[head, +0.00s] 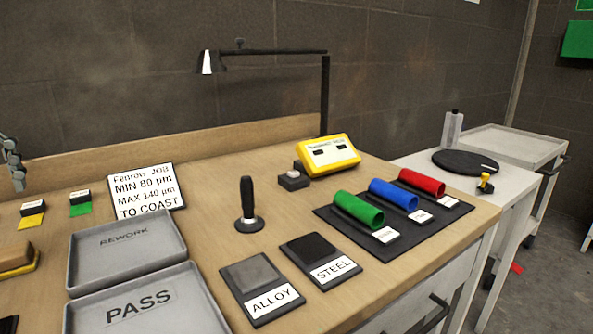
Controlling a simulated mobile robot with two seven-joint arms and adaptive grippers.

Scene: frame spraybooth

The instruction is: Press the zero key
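A yellow gauge box (329,154) with a pale front panel and two small dark displays stands towards the back of the bench. In front of its left end is a small dark block with a light top (293,177), which looks like a key; I cannot read a label on it. A black upright handle on a round foot (248,208) stands to the left and nearer. Part of my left gripper (14,165) shows at the left edge, far from the gauge; it is cut off, so its opening is unclear. My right gripper is out of view.
Grey REWORK (180,240) and PASS (208,302) trays lie at front left. ALLOY (257,274) and STEEL (315,250) plates lie front centre. Green, blue and red tubes lie on a dark mat (400,243) to the right. A lamp (325,95) stands behind the gauge.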

